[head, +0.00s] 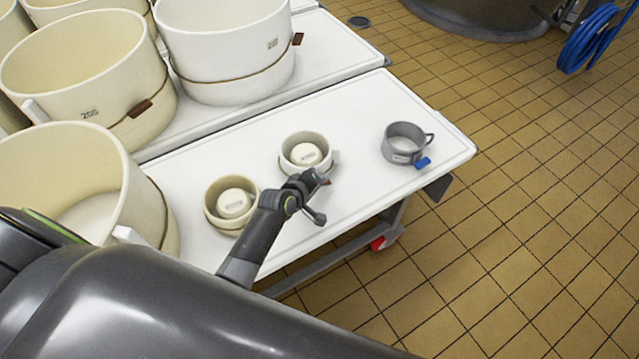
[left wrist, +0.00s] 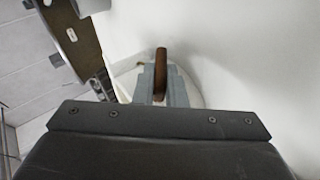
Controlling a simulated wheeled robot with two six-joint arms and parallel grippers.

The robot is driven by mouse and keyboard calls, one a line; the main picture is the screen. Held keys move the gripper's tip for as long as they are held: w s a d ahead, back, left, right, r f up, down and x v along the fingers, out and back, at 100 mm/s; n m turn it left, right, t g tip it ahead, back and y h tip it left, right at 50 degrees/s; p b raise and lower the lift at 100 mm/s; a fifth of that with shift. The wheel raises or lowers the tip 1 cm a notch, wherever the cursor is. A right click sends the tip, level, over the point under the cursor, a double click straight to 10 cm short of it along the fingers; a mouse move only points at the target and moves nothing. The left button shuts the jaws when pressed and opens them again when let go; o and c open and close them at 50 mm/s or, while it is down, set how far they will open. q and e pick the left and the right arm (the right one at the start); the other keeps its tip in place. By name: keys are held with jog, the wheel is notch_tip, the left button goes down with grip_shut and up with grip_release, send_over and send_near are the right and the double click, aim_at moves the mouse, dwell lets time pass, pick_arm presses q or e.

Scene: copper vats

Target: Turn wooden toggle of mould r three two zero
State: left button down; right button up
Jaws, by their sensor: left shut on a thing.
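My left gripper (head: 318,182) is at the near right side of a small white mould (head: 287,157), on the white table (head: 365,110). The mould is a round cup with a cream disc inside; its label is too small to read. In the left wrist view my left gripper (left wrist: 160,92) is shut on a brown wooden toggle (left wrist: 161,56), which stands up between the grey fingers. In the head view the arm and fingers hide most of the toggle. My right gripper is not in view.
A similar cream mould (head: 212,212) stands left of my arm. A grey metal cup (head: 403,146) with a blue tag stands to the right. Large moulds (head: 225,55) crowd the back left. The table's front edge is close; tiled floor (head: 530,200) lies beyond.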

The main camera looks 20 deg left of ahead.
pick_arm(q)
jog(key=shift+f+n+t+h+b, duration=0.35)
jog(key=shift+t+b, duration=0.45)
jog(key=shift+b, duration=0.9)
jog(key=shift+r+t+h+b, duration=0.15)
jog(key=shift+t+h+b, duration=0.15)
jog(key=shift+b, duration=0.1)
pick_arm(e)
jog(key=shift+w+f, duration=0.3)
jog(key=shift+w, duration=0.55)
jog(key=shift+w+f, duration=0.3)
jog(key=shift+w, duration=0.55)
pick_arm(q)
jog(key=c, duration=1.5)
grip_release()
